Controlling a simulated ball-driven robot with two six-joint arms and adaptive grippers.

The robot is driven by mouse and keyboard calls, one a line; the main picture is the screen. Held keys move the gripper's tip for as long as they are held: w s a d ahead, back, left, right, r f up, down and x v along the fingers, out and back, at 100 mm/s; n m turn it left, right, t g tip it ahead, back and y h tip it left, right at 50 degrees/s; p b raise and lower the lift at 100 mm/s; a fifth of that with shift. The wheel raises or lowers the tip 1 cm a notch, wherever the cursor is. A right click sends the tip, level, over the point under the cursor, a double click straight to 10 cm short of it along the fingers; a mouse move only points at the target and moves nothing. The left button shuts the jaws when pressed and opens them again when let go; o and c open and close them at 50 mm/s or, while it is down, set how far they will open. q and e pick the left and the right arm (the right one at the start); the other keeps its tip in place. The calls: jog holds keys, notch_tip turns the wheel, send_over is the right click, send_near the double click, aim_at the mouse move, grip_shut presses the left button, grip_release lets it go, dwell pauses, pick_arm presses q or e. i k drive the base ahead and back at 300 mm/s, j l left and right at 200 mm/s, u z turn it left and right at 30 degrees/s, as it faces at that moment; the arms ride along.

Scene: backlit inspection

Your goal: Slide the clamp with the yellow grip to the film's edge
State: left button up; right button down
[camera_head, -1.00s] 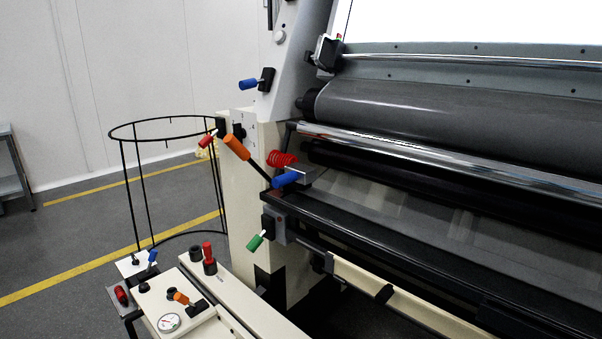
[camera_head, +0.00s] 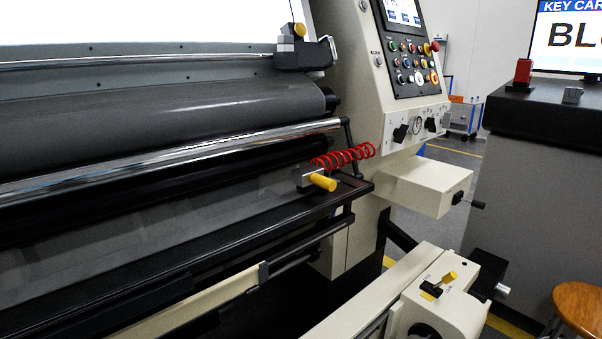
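A grey clamp-like block (camera_head: 305,173) with a yellow cylindrical grip (camera_head: 322,182) sits near the right end of the black front rail. A dark block (camera_head: 299,53) with a yellow knob (camera_head: 300,29) sits at the right end of the upper chrome bar. I cannot tell for certain which of the two is the clamp. A grey, faintly see-through sheet, perhaps the film (camera_head: 130,205), lies between the rollers and the front rail; its edge is not clear. Neither of my grippers shows.
A red coiled hose (camera_head: 342,156) hangs just behind the front block. A control panel (camera_head: 410,60) with buttons rises at right, above a projecting cream box (camera_head: 425,185). A yellow lever (camera_head: 448,278) stands on the lower cream housing. A dark counter (camera_head: 560,105) and wooden stool (camera_head: 580,305) are at far right.

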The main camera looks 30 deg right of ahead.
aim_at(310, 174)
jog(key=z, duration=1)
